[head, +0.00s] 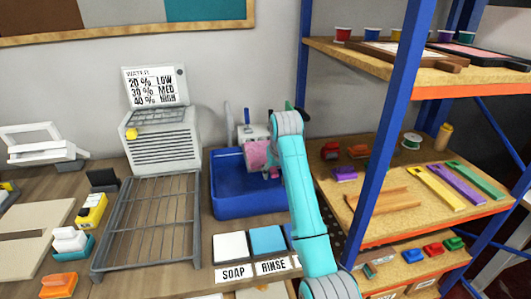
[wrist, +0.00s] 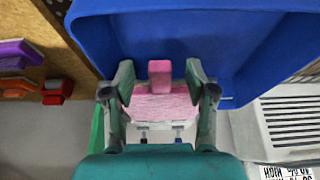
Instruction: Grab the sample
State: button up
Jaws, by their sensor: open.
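The sample appears to be a pink speckled piece (head: 257,154) at the back of the blue tub (head: 232,197). In the wrist view the pink piece (wrist: 160,104) lies between my fingers, with a raised pink tab (wrist: 160,76) at its upper edge. My gripper (wrist: 160,80) is open, with one finger on each side of the pink piece. I cannot tell whether either finger touches it. In the head view my arm partly hides the gripper and the right side of the piece.
A wire rack (head: 150,228) and a white slatted unit (head: 163,142) stand left of the tub. White and blue squares (head: 268,241) lie in front. A blue-framed shelf (head: 370,130) with several coloured items stands close to the right of my arm.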

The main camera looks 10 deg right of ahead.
jog(key=shift+f, duration=0.1)
grip_shut()
dwell(0.3)
